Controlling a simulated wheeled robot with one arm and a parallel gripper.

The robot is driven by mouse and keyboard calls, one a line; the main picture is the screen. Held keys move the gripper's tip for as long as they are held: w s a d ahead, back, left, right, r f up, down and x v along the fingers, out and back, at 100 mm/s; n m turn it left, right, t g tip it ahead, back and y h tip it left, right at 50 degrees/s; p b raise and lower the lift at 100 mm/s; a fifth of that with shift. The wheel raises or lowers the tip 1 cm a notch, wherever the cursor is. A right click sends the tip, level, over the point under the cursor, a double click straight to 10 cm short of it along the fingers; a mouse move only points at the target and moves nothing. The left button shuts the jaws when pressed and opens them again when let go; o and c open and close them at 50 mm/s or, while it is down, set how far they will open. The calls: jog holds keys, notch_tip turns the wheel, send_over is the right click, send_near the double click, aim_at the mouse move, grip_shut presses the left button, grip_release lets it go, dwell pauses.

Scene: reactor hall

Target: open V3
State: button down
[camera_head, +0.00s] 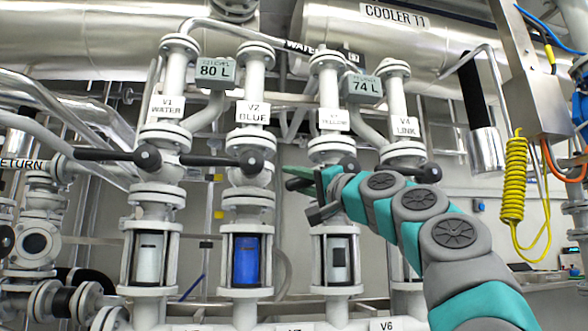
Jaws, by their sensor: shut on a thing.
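The V3 valve, with a label (333,119) reading V3 and a blurred word, is on the third white vertical pipe. Its dark round hub (348,164) shows just above my gripper. My gripper (308,192) reaches in from the lower right in front of this pipe. It is shut on the V3 lever, which the fingers mostly hide, so its exact angle is hard to tell. Below it, the V3 sight glass (339,262) looks pale with a dark mark.
The V2 sight glass (246,262) shows blue. Displays read 80 L (215,71) and 74 L (361,87). A yellow coiled cable (513,180) hangs at right.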

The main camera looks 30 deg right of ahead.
jog(key=shift+s+d+f+n+g+p, duration=0.1)
jog(key=shift+d+f+n+g+p, duration=0.35)
jog(key=shift+f+n+g, duration=0.4)
jog(key=shift+s+d+f+n+g+p, duration=0.1)
jog(key=shift+d+f+n+g+p, duration=0.4)
jog(key=shift+f+n, duration=0.55)
jog(key=shift+s+d+f+n+g+p, duration=0.1)
jog(key=shift+d+f+n+g+p, duration=0.2)
jog(key=shift+f+n+g, duration=0.65)
jog(key=shift+r, duration=0.15)
jog(key=c, duration=0.7)
grip_release()
jog(key=shift+s, duration=0.1)
jog(key=shift+b+v, duration=0.35)
jog(key=shift+v, duration=3.5)
